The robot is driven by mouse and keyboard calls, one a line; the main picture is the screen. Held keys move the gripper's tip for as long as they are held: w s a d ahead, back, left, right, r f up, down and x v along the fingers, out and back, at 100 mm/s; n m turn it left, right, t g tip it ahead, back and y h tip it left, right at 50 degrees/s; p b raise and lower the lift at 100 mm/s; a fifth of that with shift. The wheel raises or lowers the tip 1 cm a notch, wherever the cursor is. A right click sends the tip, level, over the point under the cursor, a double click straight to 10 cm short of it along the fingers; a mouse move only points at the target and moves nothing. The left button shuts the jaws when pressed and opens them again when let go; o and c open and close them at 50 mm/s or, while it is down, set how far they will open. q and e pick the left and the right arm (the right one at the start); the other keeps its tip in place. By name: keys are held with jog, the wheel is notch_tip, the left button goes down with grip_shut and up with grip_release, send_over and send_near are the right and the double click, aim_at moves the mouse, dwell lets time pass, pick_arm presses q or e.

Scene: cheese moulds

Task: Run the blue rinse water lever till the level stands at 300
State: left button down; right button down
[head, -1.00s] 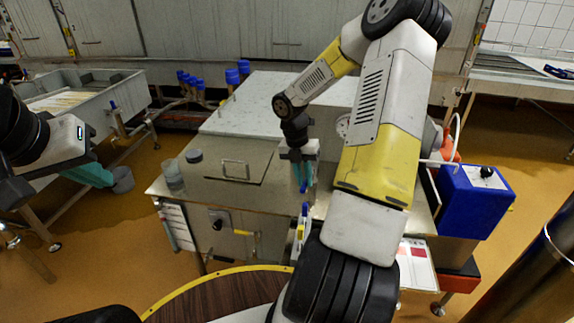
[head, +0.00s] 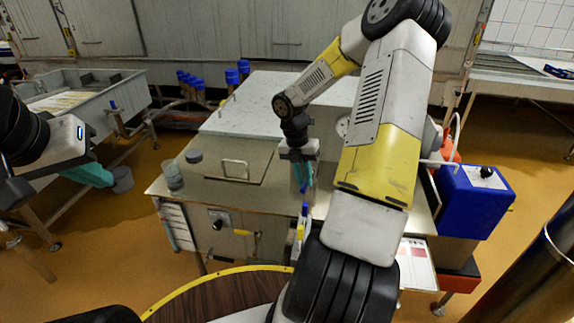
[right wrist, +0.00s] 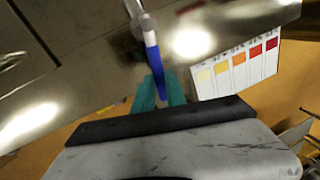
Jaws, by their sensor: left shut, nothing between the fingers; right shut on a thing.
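My right gripper (head: 304,183) is in front of the grey vat's (head: 228,190) front edge, its teal fingers pointing down. In the right wrist view its fingers (right wrist: 159,92) are shut on the lower end of a blue lever (right wrist: 153,60), which hangs from a metal fitting. In the head view a small blue part (head: 305,209) shows just below the fingers. My left gripper (head: 91,173), with teal fingers, is shut and empty at the left, away from the vat. I cannot make out a level scale or the number 300 in either view.
A clear cup (head: 172,174) stands at the vat's left corner. A blue box (head: 474,198) with a black knob is at the right. A colour chart (right wrist: 238,68) hangs beside the lever. Blue-capped pipes (head: 190,82) stand behind, near a trough (head: 85,95). Orange floor is open at left.

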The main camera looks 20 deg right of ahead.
jog(key=shift+w+a, duration=0.1)
jog(key=shift+w, duration=0.05)
dwell(0.5)
jog(key=w+m+y, duration=0.2)
jog(key=w+m, duration=0.7)
jog(key=m, duration=0.7)
jog(key=shift+w+a+y, duration=0.3)
jog(key=shift+a+y, duration=0.05)
jog(key=shift+y, duration=0.05)
dwell(0.4)
jog(key=c, duration=1.4)
grip_release()
jog(key=shift+o, duration=0.2)
